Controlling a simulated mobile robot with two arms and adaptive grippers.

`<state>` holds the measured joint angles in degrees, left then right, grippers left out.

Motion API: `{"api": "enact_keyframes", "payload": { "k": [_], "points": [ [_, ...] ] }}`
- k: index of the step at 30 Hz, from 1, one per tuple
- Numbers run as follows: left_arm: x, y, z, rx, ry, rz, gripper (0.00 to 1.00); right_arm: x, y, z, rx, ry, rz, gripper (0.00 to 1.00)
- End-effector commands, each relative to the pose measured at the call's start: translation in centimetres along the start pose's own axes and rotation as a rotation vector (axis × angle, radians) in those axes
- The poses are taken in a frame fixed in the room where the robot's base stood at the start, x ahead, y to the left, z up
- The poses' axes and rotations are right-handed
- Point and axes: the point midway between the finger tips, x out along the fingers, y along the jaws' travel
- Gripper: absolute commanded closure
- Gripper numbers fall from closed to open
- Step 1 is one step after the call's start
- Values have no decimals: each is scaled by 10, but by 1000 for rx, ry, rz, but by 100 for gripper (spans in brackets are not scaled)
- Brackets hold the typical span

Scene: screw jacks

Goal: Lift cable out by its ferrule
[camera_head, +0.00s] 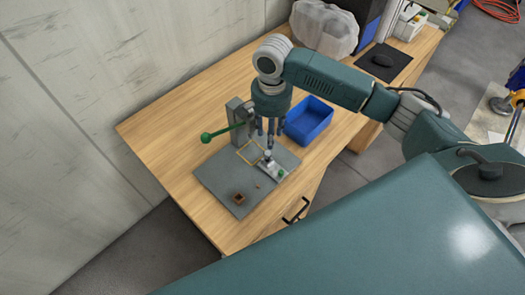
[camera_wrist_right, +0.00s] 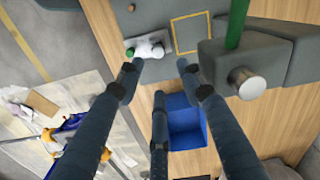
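My right gripper (camera_head: 269,145) points down over the grey base plate (camera_head: 221,176). Its fingers are spread with nothing visible between them, as the right wrist view (camera_wrist_right: 158,78) also shows. Just below the fingertips is a small pale metal fixture (camera_head: 269,171) with a green knob (camera_head: 281,173). The fixture also shows in the right wrist view (camera_wrist_right: 150,45), beyond the fingertips and apart from them. I cannot clearly make out a cable or its ferrule in either view. My left gripper is not in view.
A grey press (camera_head: 238,112) with a green-knobbed lever (camera_head: 207,137) stands behind the plate. A yellow square outline (camera_head: 249,152) and a small brown block (camera_head: 239,198) are on the plate. A blue bin (camera_head: 308,122) stands to the right. The table's left part is clear.

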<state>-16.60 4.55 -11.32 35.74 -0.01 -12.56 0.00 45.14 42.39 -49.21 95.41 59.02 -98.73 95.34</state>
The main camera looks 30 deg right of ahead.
Motion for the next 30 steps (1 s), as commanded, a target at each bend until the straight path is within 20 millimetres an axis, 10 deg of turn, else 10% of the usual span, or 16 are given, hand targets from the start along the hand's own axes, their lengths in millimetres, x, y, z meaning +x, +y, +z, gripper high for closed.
{"api": "enact_keyframes", "payload": {
  "k": [12, 30],
  "points": [
    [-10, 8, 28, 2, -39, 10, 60, 51, 0, 1, 0, 0, 2, 63],
    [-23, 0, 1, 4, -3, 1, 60, 102, -8, 4, -3, 1, 0, 63]
  ]
}}
